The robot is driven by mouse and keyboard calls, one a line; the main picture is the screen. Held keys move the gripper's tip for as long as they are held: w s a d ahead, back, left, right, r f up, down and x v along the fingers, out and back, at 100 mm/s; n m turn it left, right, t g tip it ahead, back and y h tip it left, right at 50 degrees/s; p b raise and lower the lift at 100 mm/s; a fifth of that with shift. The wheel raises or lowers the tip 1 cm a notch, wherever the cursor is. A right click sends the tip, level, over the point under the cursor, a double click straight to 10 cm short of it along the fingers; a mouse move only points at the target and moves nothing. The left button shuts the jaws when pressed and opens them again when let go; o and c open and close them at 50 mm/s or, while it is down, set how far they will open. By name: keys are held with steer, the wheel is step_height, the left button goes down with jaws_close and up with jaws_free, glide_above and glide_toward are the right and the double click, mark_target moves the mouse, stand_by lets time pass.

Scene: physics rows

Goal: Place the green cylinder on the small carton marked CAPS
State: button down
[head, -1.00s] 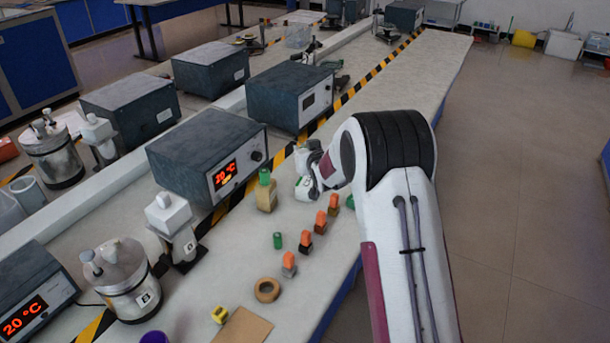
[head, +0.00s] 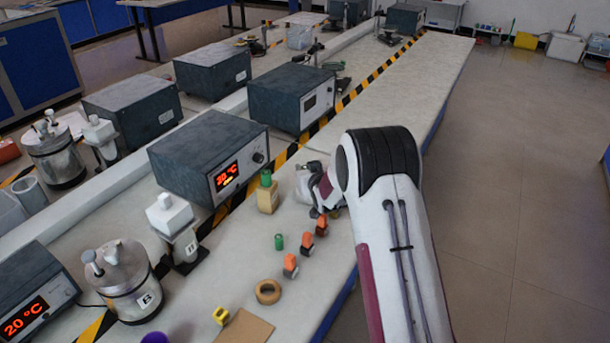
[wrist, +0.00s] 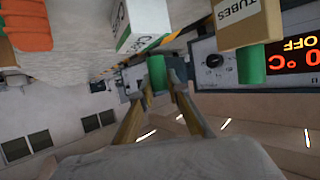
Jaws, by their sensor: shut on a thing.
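My gripper (wrist: 160,88) is shut on a green cylinder (wrist: 157,72), held between its fingertips in the wrist view, which is upside down. The white and green carton (wrist: 140,22), its lettering partly legible as "CAPS", is close to the held cylinder; I cannot tell the gap between them. In the head view my gripper (head: 319,211) is low over the bench, beside the white carton (head: 303,190), and the held cylinder is hidden. A second green cylinder stands on the tan TUBES carton (wrist: 240,22). A third green cylinder (head: 279,241) stands on the bench.
Several orange-topped block stacks (head: 290,265) stand in a row near the gripper. A wooden ring (head: 268,291) and a yellow cube (head: 220,315) lie nearer. A grey heater box (head: 208,155) with a red display is to the left.

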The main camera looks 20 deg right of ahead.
steer(key=shift+f, duration=1.1)
steer(key=shift+f, duration=0.1)
steer(key=c, duration=2)
jaws_free()
steer(key=shift+o, duration=0.2)
steer(key=shift+v, duration=1.15)
steer(key=v, duration=0.9)
steer(key=shift+s, duration=0.35)
